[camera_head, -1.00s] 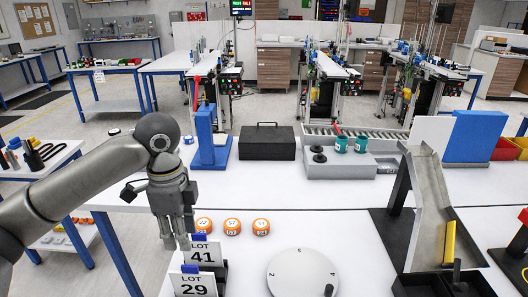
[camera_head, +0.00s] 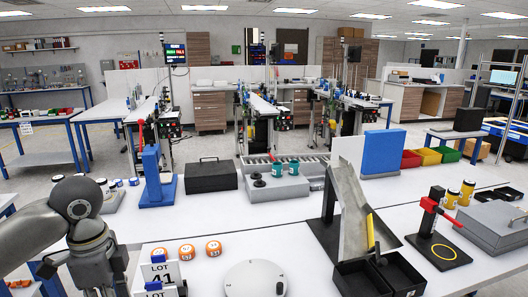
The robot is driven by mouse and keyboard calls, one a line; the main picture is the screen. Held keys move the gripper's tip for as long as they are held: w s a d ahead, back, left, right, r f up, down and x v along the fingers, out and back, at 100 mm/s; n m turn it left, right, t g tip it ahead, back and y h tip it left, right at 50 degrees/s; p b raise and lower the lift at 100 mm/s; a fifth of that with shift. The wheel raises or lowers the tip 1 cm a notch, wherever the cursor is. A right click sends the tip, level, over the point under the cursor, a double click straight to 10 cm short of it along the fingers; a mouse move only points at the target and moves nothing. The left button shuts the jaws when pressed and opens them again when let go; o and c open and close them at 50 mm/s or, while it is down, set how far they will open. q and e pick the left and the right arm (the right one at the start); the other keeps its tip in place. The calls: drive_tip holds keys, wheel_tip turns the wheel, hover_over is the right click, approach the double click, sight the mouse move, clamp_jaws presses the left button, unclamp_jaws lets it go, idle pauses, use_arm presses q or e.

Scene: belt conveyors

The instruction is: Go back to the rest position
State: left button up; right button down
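My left gripper (camera_head: 104,287) is at the lower left of the head view, pointing down, with its fingertips at the bottom edge. I cannot tell whether its fingers are open or shut, and I see nothing held in it. My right gripper is not in view.
Three orange-and-white round pieces (camera_head: 187,252) stand on the white table right of my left gripper. A round white dial (camera_head: 254,279), a metal chute (camera_head: 350,215), a black case (camera_head: 211,176) and a blue stand (camera_head: 158,190) are also there. Bare tabletop lies between them.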

use_arm(q)
drive_tip(key=s+d+f+n+t+h, duration=0.1)
drive_tip(key=s+d+f+n+h, duration=0.15)
drive_tip(key=d+f, duration=0.6)
drive_tip(key=s+d+f+n+t+h, duration=0.15)
drive_tip(key=s+d+f, duration=0.25)
drive_tip(key=d+f, duration=0.45)
drive_tip(key=s+a+f+n+y, duration=0.4)
drive_tip(key=s+a+f+n, duration=0.5)
drive_tip(key=s, duration=0.4)
drive_tip(key=s+f+b+x, duration=0.1)
drive_tip(key=s+x, duration=0.2)
drive_tip(key=x, duration=1)
drive_tip(key=s+b+x, duration=0.1)
drive_tip(key=s+x, duration=0.2)
drive_tip(key=x, duration=1)
drive_tip(key=s+a+f+g+b, duration=0.1)
drive_tip(key=s+a+f+b, duration=0.1)
drive_tip(key=s+f, duration=1.5)
wheel_tip(320, 180, down, 3)
drive_tip(key=shift+a+r+b, duration=0.1)
drive_tip(key=shift+a+b, duration=0.25)
drive_tip(key=shift+a, duration=0.3)
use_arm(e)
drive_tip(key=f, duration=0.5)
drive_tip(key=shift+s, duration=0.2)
use_arm(q)
drive_tip(key=shift+s+g, duration=0.1)
drive_tip(key=shift+g, duration=0.15)
